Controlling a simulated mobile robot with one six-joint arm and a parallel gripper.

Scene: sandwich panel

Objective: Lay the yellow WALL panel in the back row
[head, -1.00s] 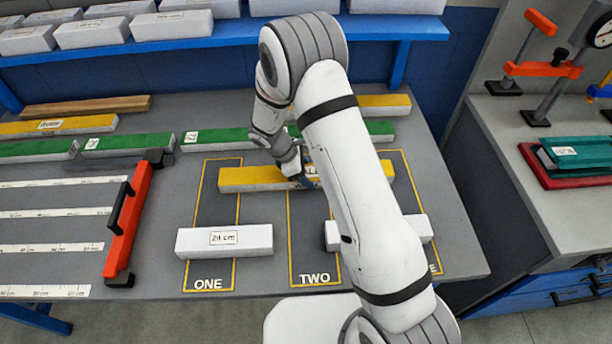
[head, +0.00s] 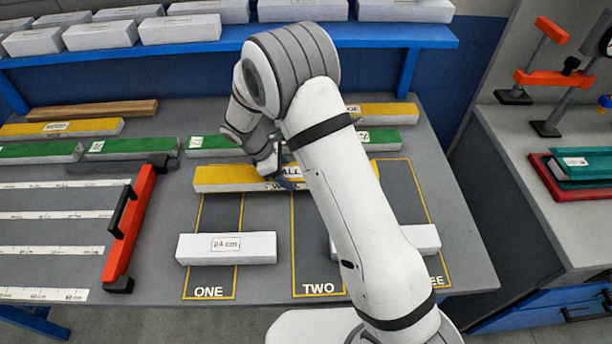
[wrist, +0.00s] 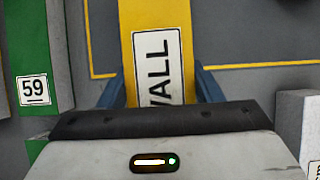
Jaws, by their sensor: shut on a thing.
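The yellow WALL panel (head: 235,179) lies crosswise in my gripper (head: 286,178), over the far ends of the outlined bays ONE and TWO. A shadow on the table in front of it suggests it is raised. My arm hides part of its right half. In the wrist view the blue fingers (wrist: 160,88) are shut on both sides of the yellow panel (wrist: 155,15), and its WALL label faces up. Other yellow panels stand farther back, at left (head: 62,128) and at right (head: 385,113).
Green panels (head: 130,147) form a row just behind the held panel. White blocks stand in front, one marked 24 cm (head: 226,248). A red-orange clamp bar (head: 130,230) stands at left. A blue shelf (head: 230,42) with white blocks spans the back.

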